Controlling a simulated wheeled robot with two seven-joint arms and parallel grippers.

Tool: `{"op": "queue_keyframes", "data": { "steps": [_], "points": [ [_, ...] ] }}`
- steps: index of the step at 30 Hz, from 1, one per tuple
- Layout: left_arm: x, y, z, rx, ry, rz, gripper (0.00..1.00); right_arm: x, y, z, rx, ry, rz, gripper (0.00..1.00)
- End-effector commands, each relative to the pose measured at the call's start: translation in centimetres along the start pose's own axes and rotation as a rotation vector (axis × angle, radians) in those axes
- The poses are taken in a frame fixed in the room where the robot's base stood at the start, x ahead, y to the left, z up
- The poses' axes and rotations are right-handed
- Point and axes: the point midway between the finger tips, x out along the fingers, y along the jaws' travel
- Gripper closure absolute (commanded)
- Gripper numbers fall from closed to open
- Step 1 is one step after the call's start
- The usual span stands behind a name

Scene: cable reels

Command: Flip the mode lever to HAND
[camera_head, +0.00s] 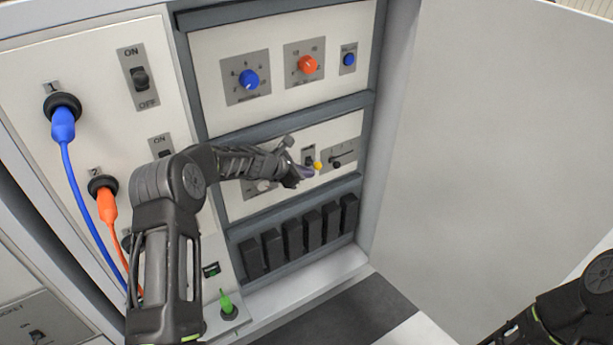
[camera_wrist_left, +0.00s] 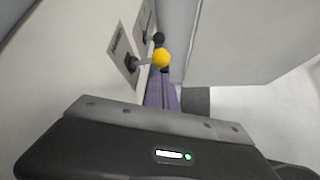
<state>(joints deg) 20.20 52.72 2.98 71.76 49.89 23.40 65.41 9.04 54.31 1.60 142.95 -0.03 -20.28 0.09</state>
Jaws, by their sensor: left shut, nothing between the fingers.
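The mode lever has a yellow ball tip (camera_head: 318,166) and sits on a small grey plate on the cabinet's middle panel. In the left wrist view the yellow ball (camera_wrist_left: 161,58) stands out from its labelled plate (camera_wrist_left: 123,55) on a short stem. The label is too small to read. My left gripper (camera_head: 304,172) is shut and empty, with its purple fingertips right beside the yellow ball. In the left wrist view the fingers (camera_wrist_left: 162,92) lie just below the ball; I cannot tell whether they touch it. Part of my right arm shows at the lower right, but its gripper does not.
A slider with a black knob (camera_head: 337,163) is close to the right of the lever. Blue (camera_head: 249,79) and orange (camera_head: 307,64) knobs are above, black breakers (camera_head: 293,237) below. Blue (camera_head: 64,125) and orange (camera_head: 106,207) cables hang at left. An open door (camera_head: 490,130) bounds the right.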

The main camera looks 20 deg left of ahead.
Motion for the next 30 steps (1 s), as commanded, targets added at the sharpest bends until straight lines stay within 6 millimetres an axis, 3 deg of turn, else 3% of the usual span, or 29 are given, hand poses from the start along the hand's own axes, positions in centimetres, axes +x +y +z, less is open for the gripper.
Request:
{"op": "queue_keyframes", "data": {
  "steps": [21,30],
  "points": [
    [-0.8,0.3,1.1,0.001,-0.003,0.000,1.00,-0.7,-0.2,0.1,0.003,-0.004,0.004,1.00],
    [-3.2,1.3,4.0,0.005,-0.004,0.002,1.00,-0.5,-0.1,0.1,0.002,-0.002,0.003,1.00]
  ]
}}
